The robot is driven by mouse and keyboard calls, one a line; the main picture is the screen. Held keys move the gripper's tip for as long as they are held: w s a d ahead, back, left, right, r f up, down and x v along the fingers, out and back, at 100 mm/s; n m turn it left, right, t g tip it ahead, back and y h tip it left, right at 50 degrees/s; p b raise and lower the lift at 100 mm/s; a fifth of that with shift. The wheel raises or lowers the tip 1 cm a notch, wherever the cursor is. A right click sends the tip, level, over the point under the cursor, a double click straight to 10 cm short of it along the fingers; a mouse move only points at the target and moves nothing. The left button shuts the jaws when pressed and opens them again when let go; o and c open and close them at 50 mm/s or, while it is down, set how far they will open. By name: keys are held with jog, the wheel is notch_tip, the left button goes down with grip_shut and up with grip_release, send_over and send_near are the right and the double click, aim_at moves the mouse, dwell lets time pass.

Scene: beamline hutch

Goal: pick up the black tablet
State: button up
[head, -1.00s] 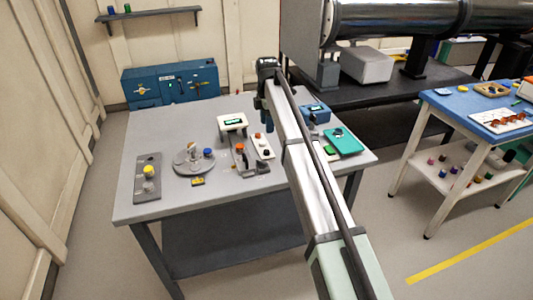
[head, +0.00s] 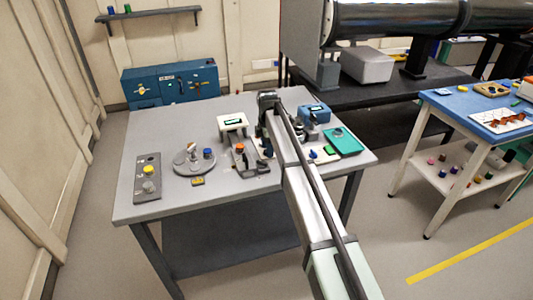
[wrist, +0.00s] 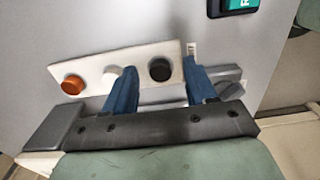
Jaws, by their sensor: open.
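The black tablet (wrist: 160,69) is a small round piece at the right end of a white strip (wrist: 90,69) on the grey table. An orange tablet (wrist: 73,85) sits at the strip's left end. A white tablet (wrist: 112,75) is between them, partly hidden by a finger. My gripper (wrist: 158,68) is open, its two blue fingers apart with the black tablet appearing between their tips. I cannot tell whether the tips are level with it. In the head view my arm hides most of the strip.
A white stand with a green display (head: 232,121) is close left of my gripper. A grey rotary stage (head: 194,160) and a button panel (head: 147,178) are further left. A blue device (head: 314,112) and a teal tray (head: 343,142) stand to the right.

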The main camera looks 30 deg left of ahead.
jog(key=shift+f, duration=0.2)
grip_shut()
dwell(0.4)
jog(key=shift+r, duration=0.1)
